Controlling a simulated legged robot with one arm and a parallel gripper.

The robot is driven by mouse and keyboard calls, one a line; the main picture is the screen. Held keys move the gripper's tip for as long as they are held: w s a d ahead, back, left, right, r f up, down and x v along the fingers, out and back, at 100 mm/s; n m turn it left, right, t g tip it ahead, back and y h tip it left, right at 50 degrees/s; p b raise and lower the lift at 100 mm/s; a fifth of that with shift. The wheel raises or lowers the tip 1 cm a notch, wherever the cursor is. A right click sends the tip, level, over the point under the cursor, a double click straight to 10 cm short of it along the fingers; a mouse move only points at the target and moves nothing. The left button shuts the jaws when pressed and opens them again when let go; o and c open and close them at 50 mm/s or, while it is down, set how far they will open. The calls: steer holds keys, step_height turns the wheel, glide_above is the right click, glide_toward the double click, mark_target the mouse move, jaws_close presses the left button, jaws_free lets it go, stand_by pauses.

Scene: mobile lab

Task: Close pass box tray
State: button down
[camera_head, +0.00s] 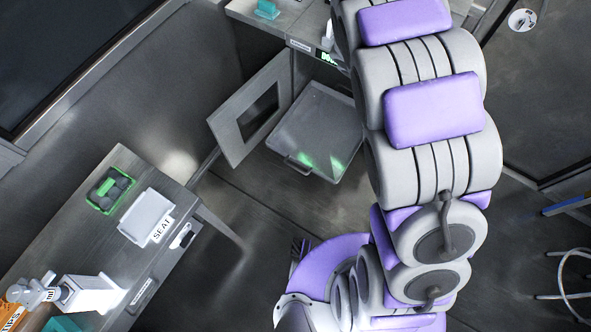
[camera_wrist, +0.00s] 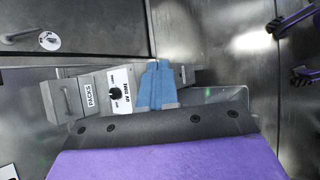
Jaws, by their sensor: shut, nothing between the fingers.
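The pass box tray (camera_head: 318,125) is a grey, shallow, square tray with a handle at its front edge. In the head view it sticks out of the pass box opening below the counter. The pass box door (camera_head: 247,110), grey with a dark window, stands swung open to the left of the tray. My gripper (camera_wrist: 160,122) fills the lower wrist view as a purple body with a dark, bolted front edge. It looks shut and empty. I cannot tell its exact distance from the tray. My arm covers the area to the right of the tray in the head view.
The counter (camera_head: 297,20) is above the tray. The wrist view shows a PACKS box (camera_wrist: 88,95) and a blue item (camera_wrist: 155,85). Floor below the tray is partly clear.

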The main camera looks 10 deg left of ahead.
steer(key=w+a+f+n+t+y+p, duration=0.1)
steer(key=w+a+f+n+t+y, duration=0.15)
steer(key=a+f+n, duration=0.5)
steer(key=w+a+f+n+t+y, duration=0.1)
steer(key=w+a+f+n, duration=0.25)
steer(key=a+f, duration=0.85)
steer(key=s+a+f+n+g+y, duration=0.1)
steer(key=s+a+f+n, duration=0.3)
steer(key=f, duration=0.4)
steer(key=s+a+f+n+g+y+p, duration=0.1)
steer(key=s+a+f+n, duration=0.1)
steer(key=s+a+f, duration=0.45)
steer(key=s+a+f+n+g+y, duration=0.1)
steer(key=s+a+f+n+y, duration=0.15)
steer(key=s+f, duration=0.5)
steer(key=w+d+f+b, duration=0.2)
steer(key=w+f+b, duration=0.4)
steer(key=f, duration=0.5)
steer(key=shift+w+d+f+h, duration=0.25)
steer(key=shift+w+h, duration=0.15)
steer(key=shift+w, duration=0.85)
steer(key=shift+a, duration=0.15)
steer(key=shift+w, duration=0.1)
